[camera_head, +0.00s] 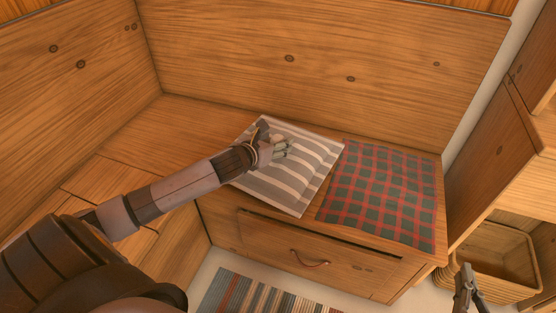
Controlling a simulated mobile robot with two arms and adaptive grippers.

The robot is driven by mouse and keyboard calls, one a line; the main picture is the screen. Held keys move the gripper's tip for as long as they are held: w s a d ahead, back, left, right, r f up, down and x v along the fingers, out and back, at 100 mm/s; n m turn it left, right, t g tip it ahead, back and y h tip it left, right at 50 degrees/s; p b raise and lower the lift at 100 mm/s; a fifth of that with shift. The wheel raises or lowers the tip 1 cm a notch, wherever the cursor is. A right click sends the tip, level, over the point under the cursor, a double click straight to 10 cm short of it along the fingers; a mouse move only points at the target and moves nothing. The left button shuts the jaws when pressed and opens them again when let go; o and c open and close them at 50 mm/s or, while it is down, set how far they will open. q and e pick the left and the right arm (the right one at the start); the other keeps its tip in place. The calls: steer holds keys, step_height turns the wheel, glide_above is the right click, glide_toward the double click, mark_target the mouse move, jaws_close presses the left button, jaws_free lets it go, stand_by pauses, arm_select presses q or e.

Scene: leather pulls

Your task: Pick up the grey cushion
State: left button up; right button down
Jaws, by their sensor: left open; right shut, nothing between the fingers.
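The grey cushion (304,181), with pale stripes, lies on the wooden bench seat. It is next to a red and dark green checked cloth. My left arm comes in from the left and reaches over the cushion. My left gripper (288,149) is open at the upper part of the cushion, and it and the arm hide the upper left part. I cannot tell whether the fingers touch the fabric. My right gripper (463,277) is at the lower right, shut and empty, away from the cushion and in front of a basket.
The checked cloth (385,190) covers the right of the bench. High wooden backrests (320,65) close off the back and left. A drawer with a leather pull (310,261) is in the bench front. A wicker basket (495,245) stands right; a striped rug (250,293) lies below.

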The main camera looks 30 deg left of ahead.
arm_select(q)
steer(key=shift+x, duration=0.9)
arm_select(e)
steer(key=shift+w+a+r+t, duration=0.2)
steer(key=shift+r+t, duration=0.25)
steer(key=shift+r, duration=0.3)
steer(key=shift+w+a+r+t, duration=0.15)
steer(key=shift+r+t, duration=0.3)
steer(key=shift+r, duration=0.25)
arm_select(q)
jaws_close()
steer(key=shift+r, duration=0.1)
